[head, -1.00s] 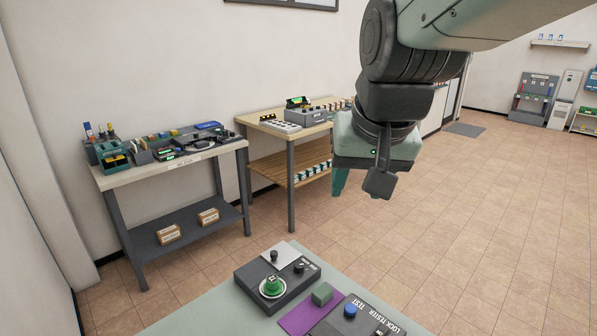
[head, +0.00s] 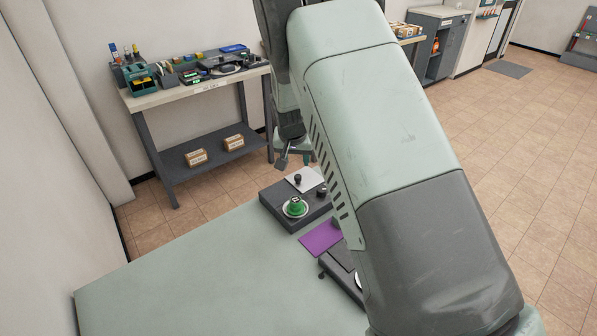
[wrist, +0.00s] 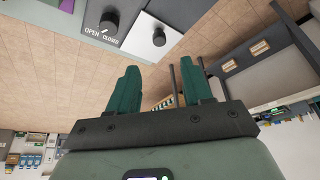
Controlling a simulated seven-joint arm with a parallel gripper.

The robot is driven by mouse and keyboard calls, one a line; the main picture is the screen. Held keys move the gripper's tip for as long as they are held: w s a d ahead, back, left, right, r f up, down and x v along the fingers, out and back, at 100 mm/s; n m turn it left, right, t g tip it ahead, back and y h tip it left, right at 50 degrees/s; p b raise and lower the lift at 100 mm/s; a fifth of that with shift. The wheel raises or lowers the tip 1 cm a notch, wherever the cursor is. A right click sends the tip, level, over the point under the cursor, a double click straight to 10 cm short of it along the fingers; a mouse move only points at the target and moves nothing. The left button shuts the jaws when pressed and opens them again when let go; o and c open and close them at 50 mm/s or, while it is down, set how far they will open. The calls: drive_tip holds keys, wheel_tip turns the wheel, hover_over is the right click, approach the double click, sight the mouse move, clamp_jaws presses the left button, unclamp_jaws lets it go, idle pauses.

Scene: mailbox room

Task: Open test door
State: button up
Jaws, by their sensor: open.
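A dark grey box (head: 285,212) stands on the pale green table in the head view, with a green knob on a round white disc (head: 295,207) and a light plate with a black knob (head: 303,181). In the wrist view the light plate (wrist: 135,45) with its black knob is at the top, beside a dark panel marked OPEN and CLOSED with a black selector knob (wrist: 109,22). My gripper (wrist: 160,88) is open, with nothing between its fingers, and apart from the plate. In the head view my arm hides most of the gripper.
A purple mat (head: 319,238) lies in front of the box. The lock tester (head: 338,268) is mostly hidden behind my arm. The left part of the green table (head: 180,275) is bare. A workbench (head: 200,88) with tools stands behind.

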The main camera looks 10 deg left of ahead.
sight(297, 176)
drive_tip(key=x, duration=1)
drive_tip(key=shift+c, duration=0.5)
clamp_jaws()
drive_tip(key=shift+s, duration=0.15)
